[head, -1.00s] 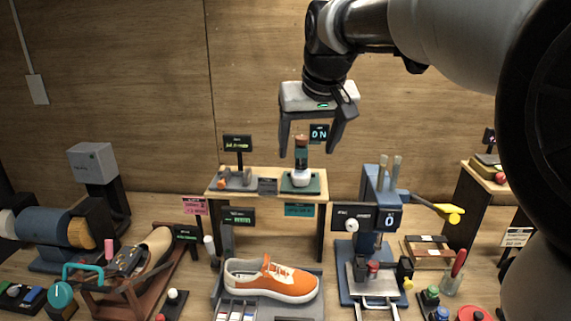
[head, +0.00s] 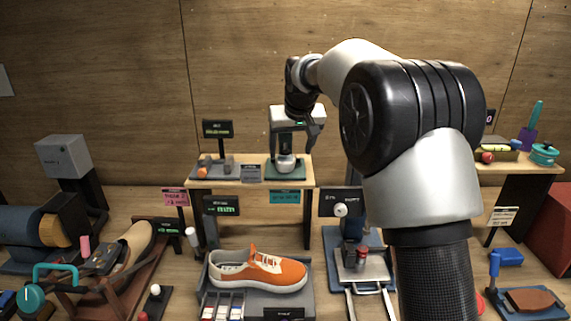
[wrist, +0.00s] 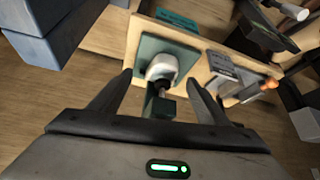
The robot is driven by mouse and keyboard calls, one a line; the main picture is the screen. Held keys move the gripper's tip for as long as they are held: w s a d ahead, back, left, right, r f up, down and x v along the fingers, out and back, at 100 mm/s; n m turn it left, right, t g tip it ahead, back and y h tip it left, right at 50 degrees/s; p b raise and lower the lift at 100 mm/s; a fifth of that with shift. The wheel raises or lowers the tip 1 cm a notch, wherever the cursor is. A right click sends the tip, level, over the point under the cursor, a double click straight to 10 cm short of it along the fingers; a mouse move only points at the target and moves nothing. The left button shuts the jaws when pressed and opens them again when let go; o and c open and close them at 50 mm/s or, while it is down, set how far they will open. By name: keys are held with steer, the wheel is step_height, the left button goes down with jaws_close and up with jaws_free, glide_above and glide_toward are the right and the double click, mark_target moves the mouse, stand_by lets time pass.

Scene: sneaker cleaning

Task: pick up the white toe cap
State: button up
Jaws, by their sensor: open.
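A white rounded piece (head: 285,164), which I take for the white toe cap, sits on a dark green pad (head: 291,174) on the wooden shelf. A dark stem and green block (wrist: 160,107) rise from it towards the wrist camera. The wrist view also shows the white piece (wrist: 163,67) on its green pad (wrist: 170,48), just beyond the fingertips. My gripper (head: 291,151) points down over it, open, with one finger on either side of the stem and block. In the wrist view my gripper (wrist: 159,77) shows no clear finger contact.
A grey holder with an orange-ended item (head: 212,167) stands left on the same shelf (head: 238,184). A lit sign (head: 217,129) rises behind it. An orange sneaker (head: 262,270) lies below on the bench. My arm hides much of the right side.

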mark_target(287, 160)
steer(key=shift+x, duration=3.1)
steer(key=shift+s+a, duration=0.1)
steer(key=shift+a, duration=0.15)
steer(key=shift+c, duration=0.3)
steer(key=c, duration=1.1)
